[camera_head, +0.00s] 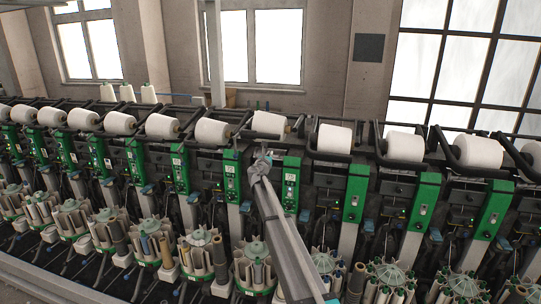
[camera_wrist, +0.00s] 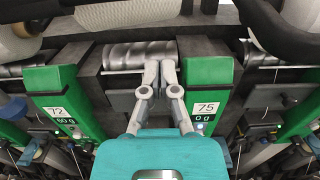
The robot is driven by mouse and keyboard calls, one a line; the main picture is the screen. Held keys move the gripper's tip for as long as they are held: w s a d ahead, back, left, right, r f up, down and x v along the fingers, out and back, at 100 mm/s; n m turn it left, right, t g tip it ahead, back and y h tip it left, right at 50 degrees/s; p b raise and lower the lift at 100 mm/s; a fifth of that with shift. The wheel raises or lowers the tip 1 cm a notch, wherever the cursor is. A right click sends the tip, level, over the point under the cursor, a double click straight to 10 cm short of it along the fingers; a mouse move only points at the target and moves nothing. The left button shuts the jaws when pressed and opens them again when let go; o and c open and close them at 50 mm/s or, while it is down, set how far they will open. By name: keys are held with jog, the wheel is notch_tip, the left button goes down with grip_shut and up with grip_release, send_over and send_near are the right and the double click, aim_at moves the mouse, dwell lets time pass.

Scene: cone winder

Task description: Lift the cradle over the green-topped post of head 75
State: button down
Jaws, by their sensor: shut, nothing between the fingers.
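The green-topped post of head 75 (camera_wrist: 208,85) carries a label reading 75 and 0 g in the wrist view. In the head view, the green post just right of my gripper (camera_head: 291,183) appears to be the same one. A white cone (camera_wrist: 125,14) lies above a grooved metal drum (camera_wrist: 135,55); it also shows in the head view (camera_head: 268,122). A dark piece at the top edge (camera_wrist: 209,6) may be part of the cradle, most of which is out of the wrist view. My gripper (camera_wrist: 160,66) is shut and empty, in front of the drum's right end, left of the post.
A green post labelled 72 (camera_wrist: 55,95) stands left. A dark cradle arm (camera_wrist: 275,30) of the neighbouring head juts in at upper right. Bobbin carousels (camera_head: 255,270) line the machine's front. More heads with white cones continue on both sides.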

jog(key=s+a+r+p, duration=0.1)
jog(key=s+a+r, duration=0.1)
jog(key=s, duration=0.7)
jog(key=shift+a+p, duration=0.35)
jog(key=shift+a, duration=0.15)
dwell(0.5)
jog(key=s+d+f+m+g+h+b, duration=0.1)
jog(key=s+d+f+m+g+b, duration=0.35)
jog(key=s+d+f+m, duration=0.65)
jog(key=s+d+f+m+g+h+b, duration=0.1)
jog(key=s+d+f+m+g+b, duration=0.2)
jog(key=s+d+f+m+g, duration=0.55)
jog(key=s+a+f+m+g+y+b, duration=0.1)
jog(key=s+f+m, duration=0.3)
jog(key=s, duration=0.6)
jog(key=s+a+f+m+g+y+b, duration=0.2)
jog(key=s+f+m+y+b, duration=0.1)
jog(key=s, duration=0.7)
jog(key=s+a+f+m+g+y+b, duration=0.1)
jog(key=s+a+f+m+y+b, duration=0.1)
jog(key=s+f+m, duration=0.4)
jog(key=s+f+y+b, duration=0.1)
jog(key=s, duration=0.4)
jog(key=shift+f+g+y, duration=0.15)
jog(key=shift+g+y, duration=0.15)
jog(key=shift+y, duration=0.1)
